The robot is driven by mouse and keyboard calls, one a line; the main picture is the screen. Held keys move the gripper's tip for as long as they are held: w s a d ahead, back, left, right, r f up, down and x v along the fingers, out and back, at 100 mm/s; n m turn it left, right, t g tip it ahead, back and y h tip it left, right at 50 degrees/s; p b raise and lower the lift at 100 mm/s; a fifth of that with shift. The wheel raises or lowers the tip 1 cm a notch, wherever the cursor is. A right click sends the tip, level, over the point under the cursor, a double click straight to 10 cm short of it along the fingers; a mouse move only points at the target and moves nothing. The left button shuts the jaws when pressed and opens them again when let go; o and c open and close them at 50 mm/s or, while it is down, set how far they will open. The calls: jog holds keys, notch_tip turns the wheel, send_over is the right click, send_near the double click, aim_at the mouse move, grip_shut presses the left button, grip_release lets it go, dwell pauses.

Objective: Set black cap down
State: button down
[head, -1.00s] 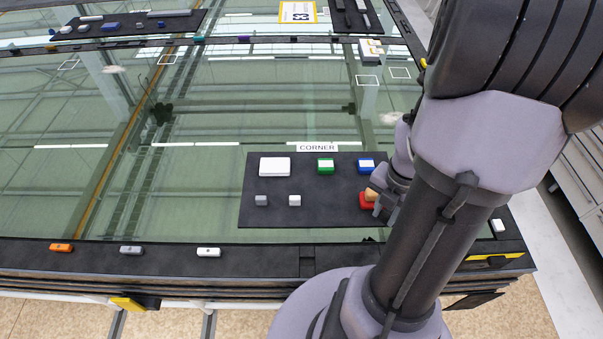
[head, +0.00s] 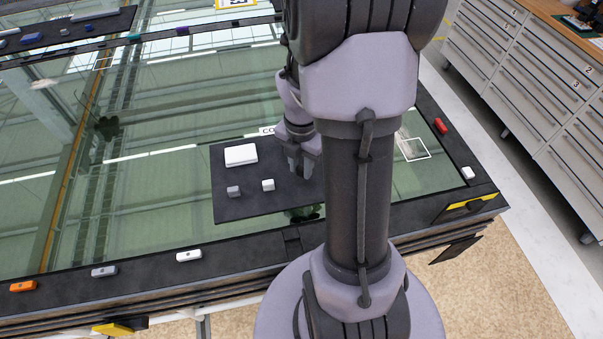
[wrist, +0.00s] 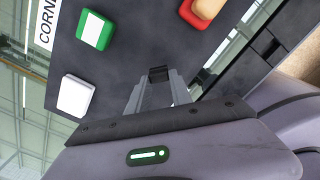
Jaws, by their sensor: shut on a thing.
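The black cap (wrist: 158,73) is a small dark piece between my fingertips. My gripper (wrist: 158,84) is shut on it, above the dark mat. In the head view my gripper (head: 300,172) is over the right part of the dark mat (head: 252,207), and the cap cannot be made out there. Whether the cap touches the mat is unclear. The wrist view shows a green block with a white top (wrist: 94,31), a white block (wrist: 75,96) and a red block with a tan piece (wrist: 190,13) around the cap.
On the mat lie a white box (head: 241,155), a grey block (head: 233,192) and a small white block (head: 268,185). My arm hides the mat's right side. Orange (head: 22,286), grey (head: 104,271) and white (head: 189,255) pieces sit along the front edge. Glass surrounds the mat.

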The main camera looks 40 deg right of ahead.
aim_at(302, 170)
notch_tip(302, 170, down, 3)
jog(key=shift+r, duration=0.15)
jog(key=shift+s, duration=0.1)
jog(key=shift+b, duration=0.35)
jog(key=c, duration=1.1)
grip_release()
jog(key=shift+c, duration=0.2)
